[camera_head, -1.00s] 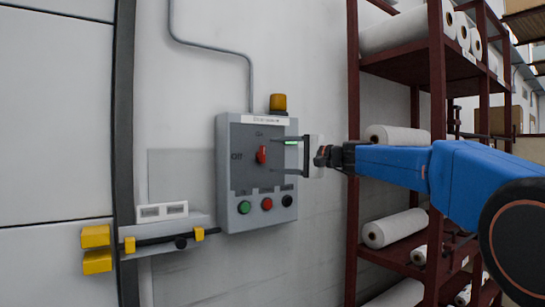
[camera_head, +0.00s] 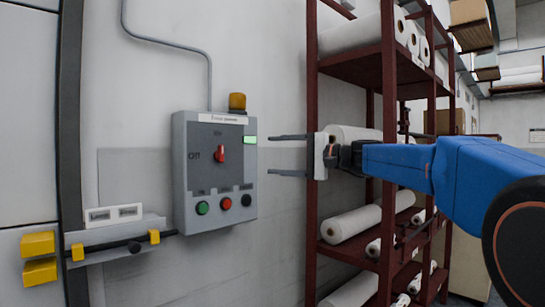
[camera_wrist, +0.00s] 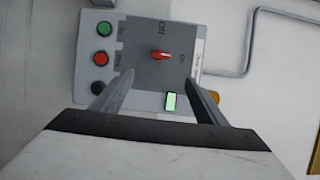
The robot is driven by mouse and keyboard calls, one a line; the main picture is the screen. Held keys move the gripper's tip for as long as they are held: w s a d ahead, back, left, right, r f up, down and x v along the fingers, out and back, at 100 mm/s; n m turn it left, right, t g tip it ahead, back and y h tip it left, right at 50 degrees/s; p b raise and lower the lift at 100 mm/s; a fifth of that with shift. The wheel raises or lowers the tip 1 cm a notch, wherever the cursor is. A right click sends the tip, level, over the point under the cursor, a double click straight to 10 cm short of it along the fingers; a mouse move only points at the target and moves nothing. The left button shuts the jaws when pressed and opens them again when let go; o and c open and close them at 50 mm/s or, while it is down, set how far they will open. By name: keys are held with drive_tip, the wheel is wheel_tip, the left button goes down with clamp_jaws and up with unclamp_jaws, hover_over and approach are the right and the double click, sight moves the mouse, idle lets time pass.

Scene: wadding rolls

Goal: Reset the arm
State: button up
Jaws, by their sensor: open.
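My gripper (camera_head: 288,155) is open and empty, pointing left toward the wall in the head view. Its two fingers are apart and sit to the right of the grey control box (camera_head: 215,175), with a gap between. The box carries a red rotary switch (camera_head: 220,153), a lit green indicator (camera_head: 249,140), and green, red and black buttons. In the wrist view the fingers (camera_wrist: 155,95) frame the lower part of the box, and the red switch (camera_wrist: 159,55) lies beyond them. The switch is not held.
An amber lamp (camera_head: 237,102) tops the box. A latch bar with yellow blocks (camera_head: 39,258) is at the lower left by the door (camera_head: 28,130). A dark red rack (camera_head: 387,150) with white rolls (camera_head: 350,222) stands behind my arm. The wall between box and rack is bare.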

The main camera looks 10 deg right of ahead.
idle(0.4)
drive_tip(key=s+a+f+n+g+h, duration=0.2)
drive_tip(key=s+f+n+g+h, duration=0.3)
drive_tip(key=s+f, duration=1.5)
drive_tip(key=s+d+f+n+h, duration=0.1)
drive_tip(key=s+d+f+h, duration=0.3)
drive_tip(key=s+f, duration=0.6)
drive_tip(key=s+d+f+n+h, duration=0.1)
drive_tip(key=s+d+f+h, duration=0.4)
drive_tip(key=f, duration=1.1)
drive_tip(key=s+d, duration=0.3)
drive_tip(key=s, duration=0.2)
drive_tip(key=shift+s+d+f+g+h, duration=0.2)
drive_tip(key=shift+d+f+g+h, duration=0.1)
drive_tip(key=shift+f+g, duration=0.1)
